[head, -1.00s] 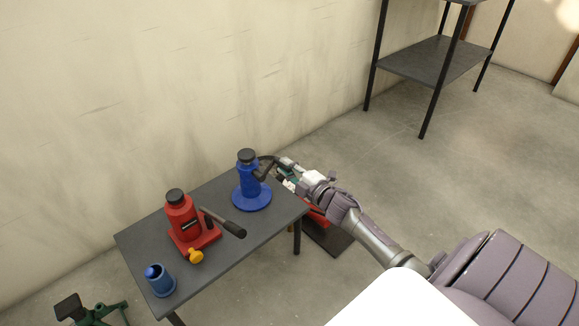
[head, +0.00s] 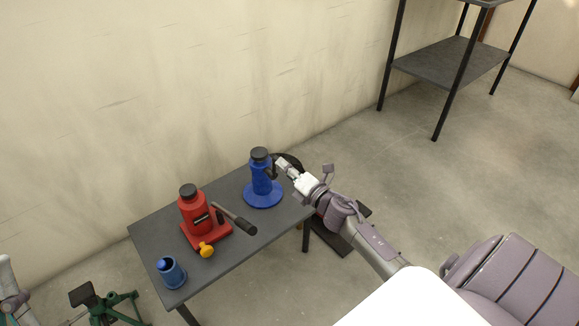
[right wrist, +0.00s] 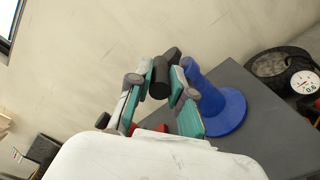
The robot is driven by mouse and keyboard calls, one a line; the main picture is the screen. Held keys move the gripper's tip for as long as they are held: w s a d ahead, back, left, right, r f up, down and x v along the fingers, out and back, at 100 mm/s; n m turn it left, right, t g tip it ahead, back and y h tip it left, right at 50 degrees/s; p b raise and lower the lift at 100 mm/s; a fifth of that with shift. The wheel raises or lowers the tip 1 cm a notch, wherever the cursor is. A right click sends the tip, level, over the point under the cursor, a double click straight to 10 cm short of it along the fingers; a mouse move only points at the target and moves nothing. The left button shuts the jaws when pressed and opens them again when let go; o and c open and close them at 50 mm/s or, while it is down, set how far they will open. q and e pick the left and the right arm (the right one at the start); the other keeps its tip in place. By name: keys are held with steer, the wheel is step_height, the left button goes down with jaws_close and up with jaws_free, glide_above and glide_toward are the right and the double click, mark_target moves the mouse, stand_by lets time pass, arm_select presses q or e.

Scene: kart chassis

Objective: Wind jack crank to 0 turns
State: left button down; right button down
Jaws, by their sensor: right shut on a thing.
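The blue screw jack (head: 262,181) stands upright on its round base near the right end of the grey table, with a black cap on top. Its dark crank (head: 271,172) sticks out on the right side of the jack. My right gripper (head: 280,163) is at the outer end of this crank. In the right wrist view its two fingers (right wrist: 161,80) are closed around the black crank handle (right wrist: 161,76), and the blue jack (right wrist: 214,100) stands just to their right.
A red jack (head: 194,212) with a black-gripped lever and a yellow knob stands left of the blue one. A blue cup (head: 171,272) is at the table's (head: 152,232) near-left corner. A green stand (head: 112,305) is on the floor. A wall is behind; a shelf (head: 450,62) stands at right.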

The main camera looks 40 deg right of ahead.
steer(key=shift+a+n, duration=0.3)
steer(key=shift+a, duration=0.05)
stand_by(0.3)
steer(key=c, duration=1.1)
jaws_free()
steer(key=shift+o, duration=0.2)
steer(key=shift+s, duration=0.1)
steer(key=s+d, duration=0.1)
steer(key=s, duration=1.1)
